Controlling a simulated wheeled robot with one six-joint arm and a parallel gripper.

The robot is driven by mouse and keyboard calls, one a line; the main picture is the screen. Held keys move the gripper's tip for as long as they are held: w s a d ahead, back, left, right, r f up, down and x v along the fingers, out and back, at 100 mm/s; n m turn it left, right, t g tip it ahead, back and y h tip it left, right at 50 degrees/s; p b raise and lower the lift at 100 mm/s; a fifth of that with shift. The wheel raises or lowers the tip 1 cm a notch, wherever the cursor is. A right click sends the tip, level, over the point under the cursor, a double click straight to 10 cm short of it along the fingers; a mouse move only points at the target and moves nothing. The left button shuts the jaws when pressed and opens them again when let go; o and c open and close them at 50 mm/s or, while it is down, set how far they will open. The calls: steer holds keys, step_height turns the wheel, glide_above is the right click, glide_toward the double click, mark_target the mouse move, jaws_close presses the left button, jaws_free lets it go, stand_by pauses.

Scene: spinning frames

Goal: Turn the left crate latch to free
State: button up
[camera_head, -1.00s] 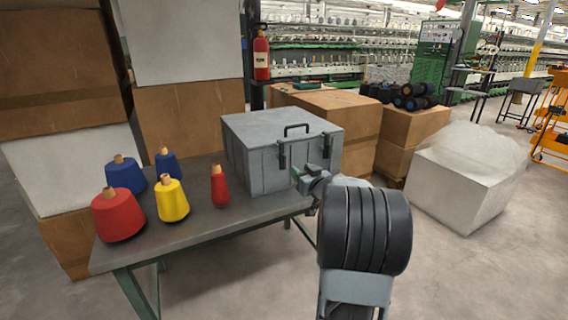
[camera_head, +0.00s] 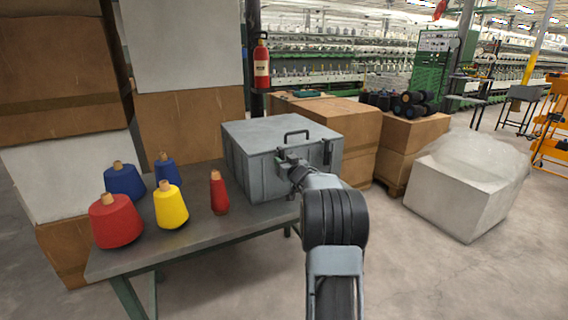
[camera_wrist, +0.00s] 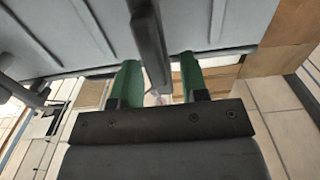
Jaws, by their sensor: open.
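The grey crate (camera_head: 252,165) stands on the table with its lid closed and a dark handle on top. Its left latch (camera_head: 281,154) is a dark bar on the front, partly hidden by my arm. The right latch (camera_head: 327,152) hangs upright on the same face. My gripper (camera_head: 291,168) is at the left latch, its fingers mostly hidden in the head view. In the wrist view my gripper (camera_wrist: 160,68) is open, with green fingers on either side of the dark latch bar (camera_wrist: 148,40). Gaps show beside the bar; contact is unclear.
The table (camera_head: 205,232) holds a red cone (camera_head: 115,222), a yellow cone (camera_head: 170,206), two blue cones and a small red cone (camera_head: 218,193) left of the crate. Cardboard boxes (camera_head: 345,125) stand behind. Floor to the right is open up to a white wrapped block (camera_head: 460,195).

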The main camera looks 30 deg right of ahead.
steer(key=shift+c, duration=0.2)
jaws_close()
